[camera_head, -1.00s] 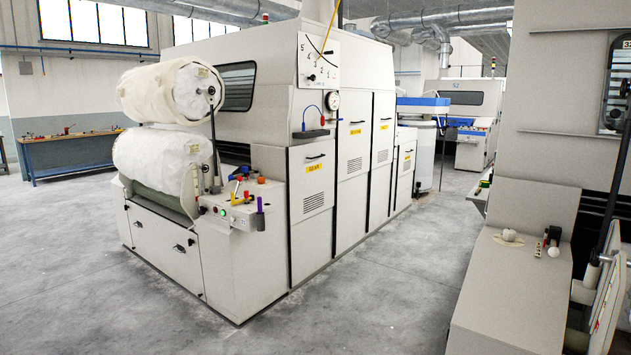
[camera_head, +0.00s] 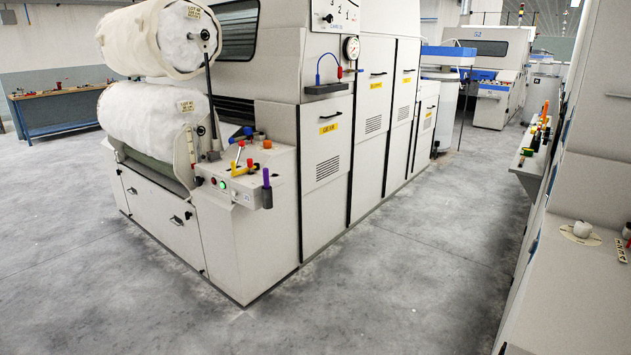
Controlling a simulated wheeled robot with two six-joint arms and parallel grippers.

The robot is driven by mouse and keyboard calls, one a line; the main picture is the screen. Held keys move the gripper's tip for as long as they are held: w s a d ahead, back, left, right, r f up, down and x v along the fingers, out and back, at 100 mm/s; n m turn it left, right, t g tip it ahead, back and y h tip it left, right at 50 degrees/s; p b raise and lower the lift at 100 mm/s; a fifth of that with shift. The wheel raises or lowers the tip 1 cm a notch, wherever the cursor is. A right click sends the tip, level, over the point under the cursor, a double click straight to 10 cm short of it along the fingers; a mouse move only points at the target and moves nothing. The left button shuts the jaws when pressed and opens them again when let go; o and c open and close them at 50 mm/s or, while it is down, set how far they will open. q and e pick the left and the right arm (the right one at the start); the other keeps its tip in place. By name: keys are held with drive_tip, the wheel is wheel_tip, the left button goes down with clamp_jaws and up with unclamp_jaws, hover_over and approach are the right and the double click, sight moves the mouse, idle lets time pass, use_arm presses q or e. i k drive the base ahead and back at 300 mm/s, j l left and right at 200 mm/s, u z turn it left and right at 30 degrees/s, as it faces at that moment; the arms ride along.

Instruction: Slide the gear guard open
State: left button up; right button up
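The front side panel (camera_head: 323,180) of the carding machine carries a yellow label that seems to read "GEAR". It has a dark handle (camera_head: 331,114) at its top and louvre slots lower down. The panel looks shut, flush with the panels beside it. A dark vertical gap runs along each side of it. Neither of my grippers shows in this view.
A control shelf (camera_head: 240,180) with coloured levers juts from the machine's near corner. Two white fibre rolls (camera_head: 155,120) sit at its left end. Grey floor (camera_head: 400,260) is clear along the machine. Another machine (camera_head: 575,285) bounds the aisle on the right.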

sight(325, 125)
drive_tip(key=i, duration=0.55)
drive_tip(key=i+j+z, duration=0.15)
drive_tip(key=i, duration=0.4)
drive_tip(key=i+j, duration=0.1)
drive_tip(key=i, duration=0.4)
drive_tip(key=i+j+z, duration=0.15)
drive_tip(key=i, duration=0.4)
